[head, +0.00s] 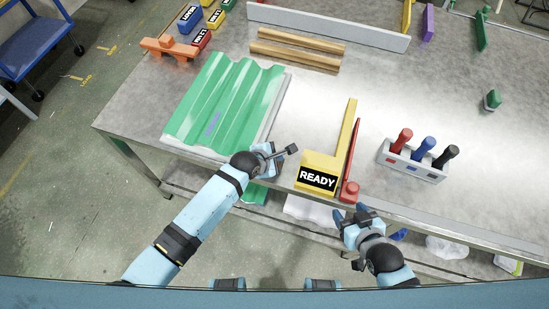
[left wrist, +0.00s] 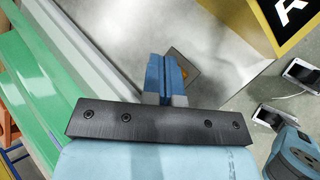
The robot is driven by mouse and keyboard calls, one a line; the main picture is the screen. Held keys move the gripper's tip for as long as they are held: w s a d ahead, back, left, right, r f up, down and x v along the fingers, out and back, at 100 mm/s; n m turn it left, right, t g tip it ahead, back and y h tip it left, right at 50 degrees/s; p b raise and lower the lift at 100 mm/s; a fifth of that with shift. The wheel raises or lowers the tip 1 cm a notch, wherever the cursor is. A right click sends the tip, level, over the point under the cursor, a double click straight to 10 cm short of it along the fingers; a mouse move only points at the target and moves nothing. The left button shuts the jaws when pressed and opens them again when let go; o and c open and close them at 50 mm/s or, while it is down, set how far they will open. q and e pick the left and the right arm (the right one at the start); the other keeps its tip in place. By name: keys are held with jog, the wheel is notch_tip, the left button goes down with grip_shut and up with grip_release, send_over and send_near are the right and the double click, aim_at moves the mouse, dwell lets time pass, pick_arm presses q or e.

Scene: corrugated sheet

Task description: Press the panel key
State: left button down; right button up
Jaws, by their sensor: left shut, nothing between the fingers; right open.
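A small brown-grey square plate with an orange spot (left wrist: 184,68) lies on the metal tabletop in the left wrist view; it may be the panel key, but I cannot be sure. My left gripper (left wrist: 164,62) is shut and empty, its blue fingers directly over and partly hiding the plate. Whether they touch it I cannot tell. In the head view my left gripper (head: 274,154) is between the green corrugated sheet (head: 225,100) and the yellow READY block (head: 318,165), and the plate is not clearly visible there. My right gripper (head: 350,212) is open and empty near the table's front edge.
A red bar with a red knob (head: 349,189) stands beside the READY block. A grey holder (head: 410,163) with red, blue and black handles is to the right. Wooden strips (head: 297,50) lie behind. The tabletop (head: 470,140) is mostly clear at right.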

pick_arm(q)
jog(key=shift+r, duration=0.25)
pick_arm(e)
jog(key=shift+r, duration=0.45)
pick_arm(q)
notch_tip(320, 180, up, 6)
jog(key=p, duration=0.6)
pick_arm(e)
notch_tip(320, 180, up, 6)
jog(key=shift+f, duration=0.1)
jog(key=shift+f, duration=0.1)
